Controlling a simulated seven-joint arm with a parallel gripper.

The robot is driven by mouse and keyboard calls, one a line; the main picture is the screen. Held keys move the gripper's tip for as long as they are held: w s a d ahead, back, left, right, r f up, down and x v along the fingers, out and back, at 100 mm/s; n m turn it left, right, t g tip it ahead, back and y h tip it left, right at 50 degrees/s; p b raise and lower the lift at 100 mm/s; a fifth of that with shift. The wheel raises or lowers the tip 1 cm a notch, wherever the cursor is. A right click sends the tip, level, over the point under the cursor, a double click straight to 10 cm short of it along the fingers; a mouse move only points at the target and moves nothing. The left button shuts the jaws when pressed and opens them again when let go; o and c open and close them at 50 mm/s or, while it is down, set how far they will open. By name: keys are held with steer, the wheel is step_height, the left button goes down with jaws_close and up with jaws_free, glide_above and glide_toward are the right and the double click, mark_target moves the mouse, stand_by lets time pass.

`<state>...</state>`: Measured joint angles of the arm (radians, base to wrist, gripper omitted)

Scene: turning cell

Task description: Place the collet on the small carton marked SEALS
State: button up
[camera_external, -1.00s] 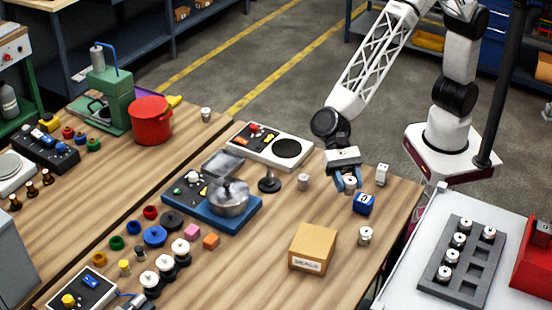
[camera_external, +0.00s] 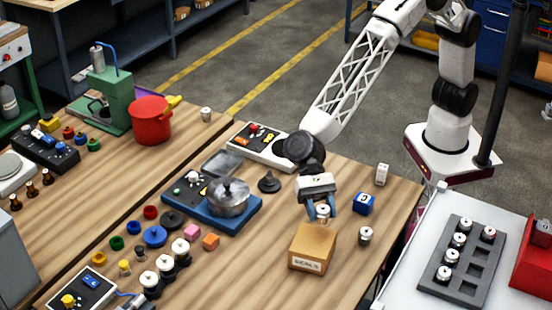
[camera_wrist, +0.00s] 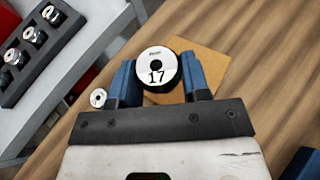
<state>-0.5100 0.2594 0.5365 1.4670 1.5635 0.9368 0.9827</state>
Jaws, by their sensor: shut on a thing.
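The small carton marked SEALS (camera_external: 311,250) is a tan box on the wooden table, its label facing front. In the wrist view the carton top (camera_wrist: 205,62) lies beyond and beneath the collet. My gripper (camera_external: 321,210) is shut on the collet (camera_external: 323,211), a silver cylinder with a white face.
Another collet (camera_external: 366,235) stands on the table right of the carton, and a blue block (camera_external: 364,203) stands behind it. A grey rack (camera_external: 450,275) holds several collets at right.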

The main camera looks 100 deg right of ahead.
mark_target(312, 238)
steer(key=shift+w+a+f, duration=0.1)
steer(key=shift+w+a, duration=0.4)
steer(key=shift+w, duration=0.2)
steer(key=shift+w+a+f, duration=0.1)
steer(key=shift+w+a, duration=0.4)
steer(key=shift+w, duration=0.15)
steer(key=shift+f, duration=1.65)
steer(key=shift+f, duration=0.15)
steer(key=o, duration=1)
steer(key=v, duration=1.2)
